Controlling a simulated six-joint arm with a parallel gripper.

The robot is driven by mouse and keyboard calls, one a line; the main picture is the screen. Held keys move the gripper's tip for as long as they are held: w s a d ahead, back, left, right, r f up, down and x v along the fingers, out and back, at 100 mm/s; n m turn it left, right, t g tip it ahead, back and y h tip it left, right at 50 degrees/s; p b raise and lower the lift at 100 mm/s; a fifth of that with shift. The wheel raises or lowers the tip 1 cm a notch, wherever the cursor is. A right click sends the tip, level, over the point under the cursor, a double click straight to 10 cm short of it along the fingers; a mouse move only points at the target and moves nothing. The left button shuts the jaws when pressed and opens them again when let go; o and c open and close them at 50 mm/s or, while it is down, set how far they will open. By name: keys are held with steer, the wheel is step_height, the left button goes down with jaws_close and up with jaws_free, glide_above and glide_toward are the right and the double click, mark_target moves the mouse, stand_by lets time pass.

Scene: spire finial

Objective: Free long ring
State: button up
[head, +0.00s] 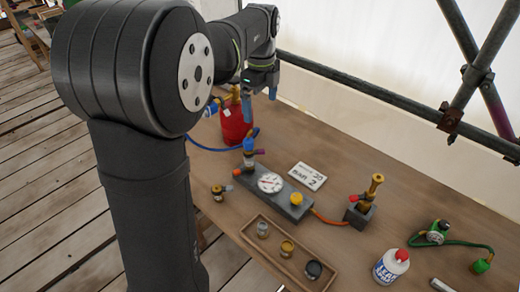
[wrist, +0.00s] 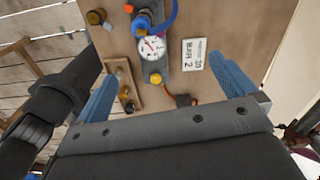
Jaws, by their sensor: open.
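My gripper (head: 262,82) is open and empty, with its blue fingers pointing down above the back of the wooden table. In the wrist view my gripper (wrist: 165,69) has its two blue fingers wide apart, with nothing held. Below it is a grey block with a round white gauge (head: 270,182), a yellow knob (head: 296,199) and a blue upright fitting (head: 249,146). The gauge (wrist: 152,47) and yellow knob (wrist: 155,78) also show in the wrist view. I cannot pick out a long ring in either view.
A red cylinder (head: 235,122) with a blue hose stands behind the block. A card (head: 308,176) lies behind. Scaffold tubes (head: 370,92) cross the back.

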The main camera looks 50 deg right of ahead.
step_height(320, 180, down, 8)
steer(key=m, duration=0.1)
steer(key=shift+s+a+r+m, duration=0.15)
steer(key=shift+a+r+m, duration=0.05)
steer(key=shift+m, duration=0.2)
stand_by(0.6)
step_height(320, 180, up, 10)
stand_by(0.5)
